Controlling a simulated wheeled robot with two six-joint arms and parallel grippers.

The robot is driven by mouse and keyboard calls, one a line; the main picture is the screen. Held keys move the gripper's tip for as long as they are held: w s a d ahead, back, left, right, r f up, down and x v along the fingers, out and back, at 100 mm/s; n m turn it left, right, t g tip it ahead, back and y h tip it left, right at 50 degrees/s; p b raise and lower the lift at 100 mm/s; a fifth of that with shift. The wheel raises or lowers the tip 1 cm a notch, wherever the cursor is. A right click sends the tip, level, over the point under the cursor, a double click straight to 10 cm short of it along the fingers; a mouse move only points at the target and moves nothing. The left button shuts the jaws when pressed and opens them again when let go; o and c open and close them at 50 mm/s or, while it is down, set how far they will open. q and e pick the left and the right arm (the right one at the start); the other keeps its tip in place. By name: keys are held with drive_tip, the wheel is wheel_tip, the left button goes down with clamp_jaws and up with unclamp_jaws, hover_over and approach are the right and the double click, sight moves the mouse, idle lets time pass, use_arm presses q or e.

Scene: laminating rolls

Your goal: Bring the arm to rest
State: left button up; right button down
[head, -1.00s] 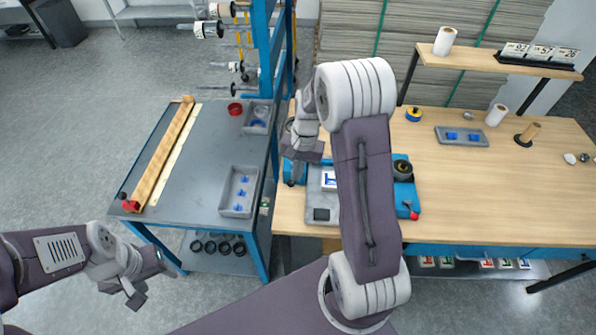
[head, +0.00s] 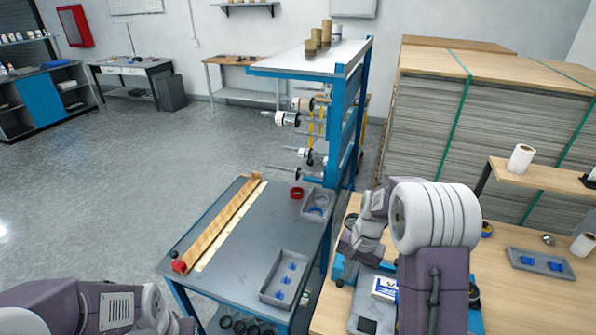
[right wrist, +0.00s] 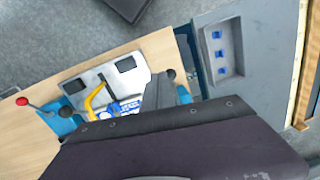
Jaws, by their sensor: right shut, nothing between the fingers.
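My right arm stands over the bench at the right of the head view. Its gripper (head: 350,246) is shut and empty, bent down near the far left corner of a blue and grey machine (head: 364,312). The machine also shows in the right wrist view (right wrist: 131,67), with a yellow curved handle (right wrist: 94,98) and a red-knobbed lever (right wrist: 23,102). A white and blue label piece (head: 385,287) lies on the machine, partly hidden by my arm. My left arm lies at the bottom left of the head view; its gripper is mostly cut off at the frame's edge.
A grey table (head: 228,258) at the left holds a wooden strip (head: 215,228), a tray of blue pieces (head: 287,279) and a red ring (head: 296,192). A blue rack (head: 343,115) with rolls on rods rises behind it. Stacked sheets (head: 450,120) stand behind the wooden bench.

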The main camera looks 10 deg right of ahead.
drive_tip(key=s+a+r+n+b, duration=0.2)
drive_tip(key=s+a+n, duration=0.1)
drive_tip(key=s+a, duration=0.25)
drive_tip(key=s+a+f+n+t+h, duration=0.1)
drive_tip(key=s+f+n, duration=0.2)
drive_tip(key=s, duration=0.4)
drive_tip(key=shift+s+n, duration=0.3)
drive_tip(key=shift+n, duration=0.4)
drive_tip(key=shift+s+a, duration=0.1)
drive_tip(key=shift+s, duration=0.05)
